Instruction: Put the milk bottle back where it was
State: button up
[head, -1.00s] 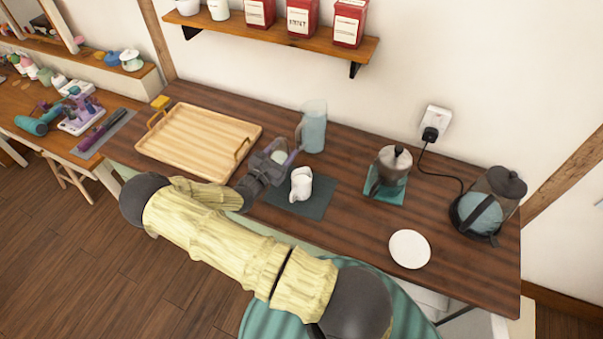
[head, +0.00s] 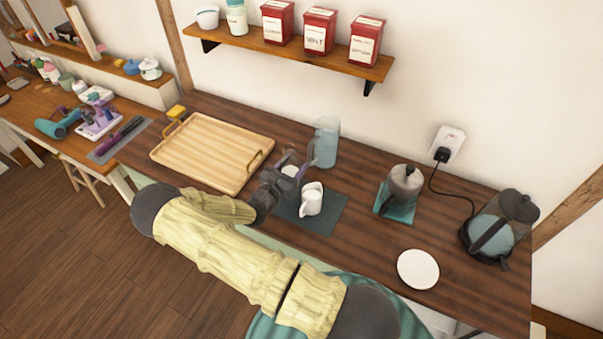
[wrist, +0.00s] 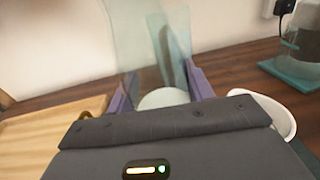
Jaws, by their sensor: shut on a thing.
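My gripper (head: 286,176) is over the worktop, between the wooden tray and the small white jug. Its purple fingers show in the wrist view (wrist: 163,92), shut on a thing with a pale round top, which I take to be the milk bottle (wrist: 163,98). In the head view only the bottle's whitish top (head: 289,171) shows. The gripper hides its lower part, so I cannot tell whether it touches the worktop.
A clear glass jug (head: 326,142) stands just behind my gripper. The white jug (head: 312,199) is close on the right, on a dark mat (head: 325,220). The wooden tray (head: 205,155) lies left.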

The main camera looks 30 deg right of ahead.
jog(key=n+t+y, duration=0.1)
jog(key=a+r+n+t+y, duration=0.1)
jog(key=shift+a+t, duration=0.3)
jog(key=shift+t, duration=0.1)
jog(key=s+a+f+n+t+y, duration=0.1)
jog(key=a+f+n+t+y, duration=0.1)
jog(key=a+n+y, duration=0.2)
jog(key=s+a+f+n+t+y, duration=0.1)
jog(key=s+a+n+t+y, duration=0.1)
jog(key=a+n+y, duration=0.3)
jog(key=a+t+y, duration=0.1)
jog(key=y, duration=0.3)
jog(key=shift+f, duration=0.4)
jog(key=shift+a, duration=0.15)
